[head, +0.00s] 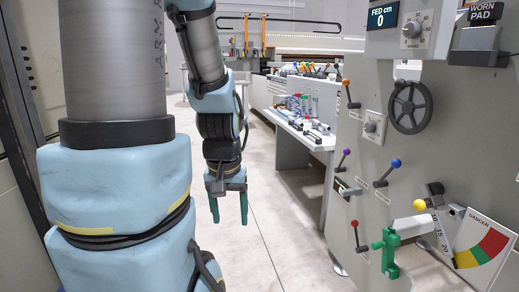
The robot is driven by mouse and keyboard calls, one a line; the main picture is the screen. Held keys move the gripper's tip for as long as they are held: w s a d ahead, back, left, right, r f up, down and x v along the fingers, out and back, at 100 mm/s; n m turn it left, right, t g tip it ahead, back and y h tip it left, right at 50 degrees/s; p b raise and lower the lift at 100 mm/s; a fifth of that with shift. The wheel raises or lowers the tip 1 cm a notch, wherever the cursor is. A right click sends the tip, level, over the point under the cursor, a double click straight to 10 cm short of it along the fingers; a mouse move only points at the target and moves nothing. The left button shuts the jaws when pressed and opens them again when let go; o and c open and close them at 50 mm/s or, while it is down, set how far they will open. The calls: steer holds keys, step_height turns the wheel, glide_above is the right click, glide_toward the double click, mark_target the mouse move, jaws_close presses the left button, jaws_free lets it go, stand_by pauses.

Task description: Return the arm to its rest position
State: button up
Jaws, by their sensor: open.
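My arm reaches up and over, with light blue and grey links in the left half of the head view. My gripper (229,208) hangs at the arm's end, pointing down at the floor. Its two green fingers are apart and nothing shows between them. It hangs in front of the open floor, left of the grey machine panel (376,215), and appears clear of it. The upper part of the arm is cut off by the top of the picture.
The panel carries a black handwheel (410,107), several coloured-knob levers, a green clamp-like part (389,250) and a gauge plate (482,246). A white workbench (314,140) with tools stands behind. A dark door frame (22,110) is at far left. The pale floor (275,240) is clear.

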step_height(320, 180, up, 23)
steer(key=p, duration=2.1)
steer(key=shift+r+p, duration=0.2)
steer(key=shift+p, duration=0.1)
